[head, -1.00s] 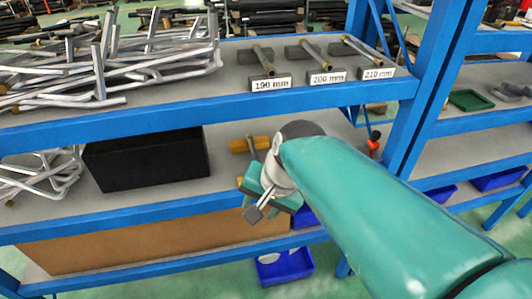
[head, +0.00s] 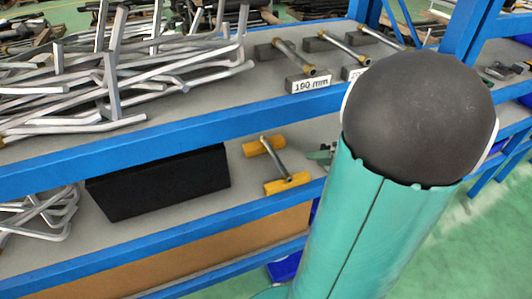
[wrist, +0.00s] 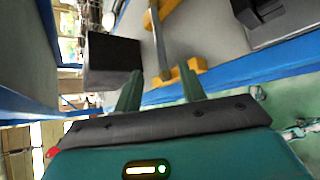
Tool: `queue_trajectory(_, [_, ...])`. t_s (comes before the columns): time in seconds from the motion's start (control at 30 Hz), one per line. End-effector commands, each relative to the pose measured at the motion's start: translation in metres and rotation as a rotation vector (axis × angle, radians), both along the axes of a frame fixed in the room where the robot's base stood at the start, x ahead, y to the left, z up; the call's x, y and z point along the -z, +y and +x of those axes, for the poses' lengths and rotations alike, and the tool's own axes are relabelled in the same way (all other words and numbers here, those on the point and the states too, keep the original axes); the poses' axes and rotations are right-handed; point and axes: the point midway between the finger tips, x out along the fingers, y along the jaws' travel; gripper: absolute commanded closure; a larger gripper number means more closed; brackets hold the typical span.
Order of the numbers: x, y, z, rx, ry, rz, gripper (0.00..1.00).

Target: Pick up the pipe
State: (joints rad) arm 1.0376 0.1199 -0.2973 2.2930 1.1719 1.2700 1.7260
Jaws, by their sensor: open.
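A grey metal pipe (head: 275,158) lies across two yellow supports on the lower shelf. It also shows in the wrist view (wrist: 158,45), beyond my fingers, with the yellow supports (wrist: 181,74) under it. My gripper (wrist: 160,87) is open and empty, its two green fingers apart on either side of the line to the pipe. They do not appear to touch it. In the head view my arm hides most of the gripper.
A black box (head: 160,182) stands left of the pipe on the lower shelf (head: 235,190). A blue beam (head: 190,145) runs above. Bent metal bars (head: 120,80) and short pipes on grey blocks, one labelled 190 mm (head: 308,84), lie on the upper shelf. A blue post (head: 470,30) stands right.

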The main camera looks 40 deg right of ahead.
Motion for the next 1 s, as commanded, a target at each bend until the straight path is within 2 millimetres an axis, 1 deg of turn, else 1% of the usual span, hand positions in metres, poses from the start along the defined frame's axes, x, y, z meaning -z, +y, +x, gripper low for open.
queue_trajectory(0.07, [0.005, 0.001, 0.005, 0.002, 0.0, 0.005, 0.59])
queue_trajectory(0.17, [0.013, 0.006, 0.017, 0.0, 0.001, 0.005, 0.59])
queue_trajectory(0.4, [0.036, 0.018, 0.052, -0.003, 0.002, 0.004, 0.59])
queue_trajectory(0.67, [0.045, 0.025, 0.073, -0.005, 0.002, 0.001, 0.59])
queue_trajectory(0.83, [0.053, 0.032, 0.099, -0.006, 0.001, 0.002, 0.59])
queue_trajectory(1.0, [0.061, 0.037, 0.113, -0.004, 0.001, -0.001, 0.59])
